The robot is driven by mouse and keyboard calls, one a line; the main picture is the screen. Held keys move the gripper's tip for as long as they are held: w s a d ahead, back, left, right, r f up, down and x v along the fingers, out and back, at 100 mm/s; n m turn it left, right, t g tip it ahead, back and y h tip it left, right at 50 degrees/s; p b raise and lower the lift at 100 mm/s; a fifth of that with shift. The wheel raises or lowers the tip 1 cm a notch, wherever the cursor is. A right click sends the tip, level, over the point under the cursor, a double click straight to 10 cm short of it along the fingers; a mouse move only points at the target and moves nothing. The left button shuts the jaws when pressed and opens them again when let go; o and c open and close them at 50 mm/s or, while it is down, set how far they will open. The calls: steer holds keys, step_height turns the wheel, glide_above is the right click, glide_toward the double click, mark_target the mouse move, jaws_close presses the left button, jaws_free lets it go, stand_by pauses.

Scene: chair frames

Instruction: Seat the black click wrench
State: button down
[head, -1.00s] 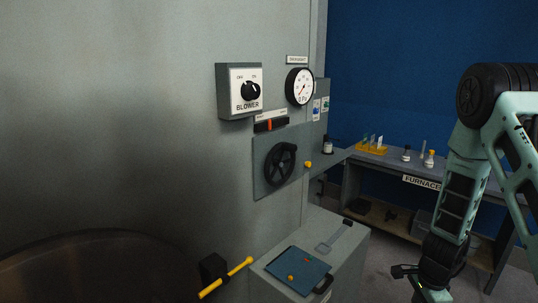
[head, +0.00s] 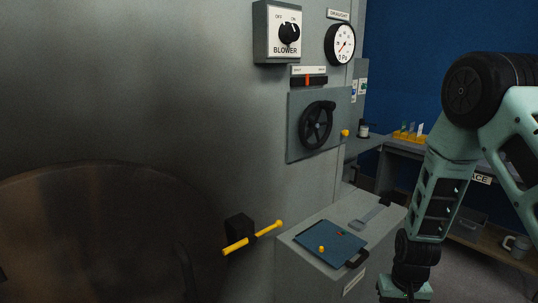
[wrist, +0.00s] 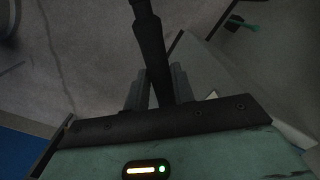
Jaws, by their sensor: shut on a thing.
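A black tool (wrist: 150,45), which looks like the black click wrench, runs up from between the two fingers in the wrist view. My gripper (wrist: 160,88) is shut on it. The tool's upper end passes out of the top of the wrist view, and its lower end is hidden behind the gripper's body. In the head view only part of my wrist shows at the bottom edge; the fingers and the tool are out of that picture.
A yellow bar (head: 235,246) juts out beside a large round brown door (head: 90,235).

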steer(key=shift+w+a+f+n+b, duration=0.1)
steer(key=shift+a+f+n+b, duration=0.1)
steer(key=shift+a+f+n, duration=0.35)
steer(key=shift+w+a+f+n+b, duration=0.1)
steer(key=shift+a+f+n+b, duration=0.1)
steer(key=shift+a+n, duration=0.4)
steer(key=shift+d, duration=0.2)
